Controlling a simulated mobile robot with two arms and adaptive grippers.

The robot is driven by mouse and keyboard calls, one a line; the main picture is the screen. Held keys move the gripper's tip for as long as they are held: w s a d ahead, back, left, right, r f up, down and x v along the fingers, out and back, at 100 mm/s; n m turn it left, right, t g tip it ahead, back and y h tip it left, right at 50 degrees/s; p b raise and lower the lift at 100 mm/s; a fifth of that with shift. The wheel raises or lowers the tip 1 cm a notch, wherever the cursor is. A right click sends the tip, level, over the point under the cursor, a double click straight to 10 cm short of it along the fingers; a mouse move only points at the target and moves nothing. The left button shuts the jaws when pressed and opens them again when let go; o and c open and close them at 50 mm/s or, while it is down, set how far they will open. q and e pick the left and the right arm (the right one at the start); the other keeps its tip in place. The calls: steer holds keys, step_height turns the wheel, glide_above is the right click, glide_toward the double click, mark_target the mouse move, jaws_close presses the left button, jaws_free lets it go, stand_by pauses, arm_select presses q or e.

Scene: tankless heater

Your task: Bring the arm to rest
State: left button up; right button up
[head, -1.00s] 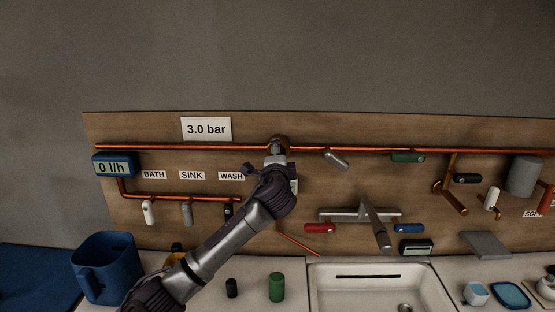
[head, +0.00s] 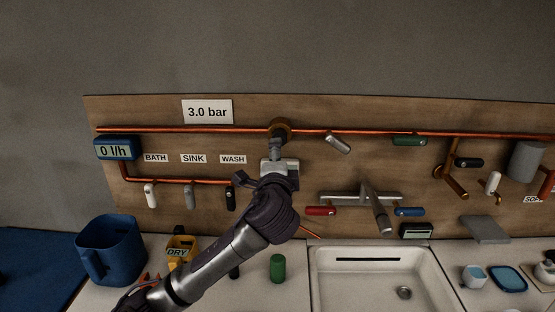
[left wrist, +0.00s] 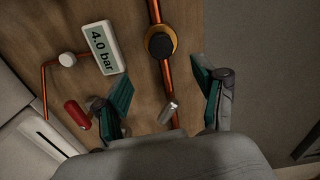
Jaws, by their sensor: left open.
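My left gripper (head: 268,178) is in front of the wooden board, below the upper copper pipe. In the left wrist view its two fingers (left wrist: 163,98) stand wide apart with nothing between them. A round dark knob with a brass ring (left wrist: 160,43) is on the pipe beyond the fingers; the ring also shows above the gripper in the head view (head: 281,129). A pressure display (left wrist: 101,47) reading 4.0 bar is beside the pipe. In the head view the gripper mostly covers this display. My right gripper is not in view.
A sink (head: 375,280) is below the board, with a tap (head: 375,208) at its back. A blue jug (head: 110,250), a yellow DRY container (head: 180,250) and a green cylinder (head: 278,268) stand on the counter near my forearm. Several valve levers project from the board.

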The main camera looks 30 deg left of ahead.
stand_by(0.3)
arm_select(q)
steer(key=s+d+f+n+g+h, duration=0.2)
steer(key=s+d+f+g+h, duration=0.3)
steer(key=f, duration=0.7)
steer(key=s+d+f+n+h, duration=0.1)
steer(key=s+d+f, duration=0.2)
steer(key=s+f, duration=0.55)
steer(key=s+d+f+n+g+h, duration=0.2)
steer(key=s+d+f+n+g, duration=0.15)
steer(key=s+f, duration=0.45)
steer(key=s+d+f+n+g+h, duration=0.2)
steer(key=s+d+f+g, duration=0.15)
steer(key=s+f, duration=0.55)
steer(key=s+d+f+g+b, duration=0.1)
steer(key=s+f+b, duration=0.1)
steer(key=f, duration=1.2)
steer(key=s+f+b, duration=0.1)
steer(key=s+f, duration=0.1)
steer(key=f, duration=1.2)
steer(key=s+a+f+g+b, duration=0.1)
steer(key=s+a+f+b, duration=0.1)
steer(key=s+f, duration=1.4)
steer(key=shift+s+a+f, duration=0.25)
steer(key=shift+a+f, duration=0.25)
steer(key=shift+f, duration=0.1)
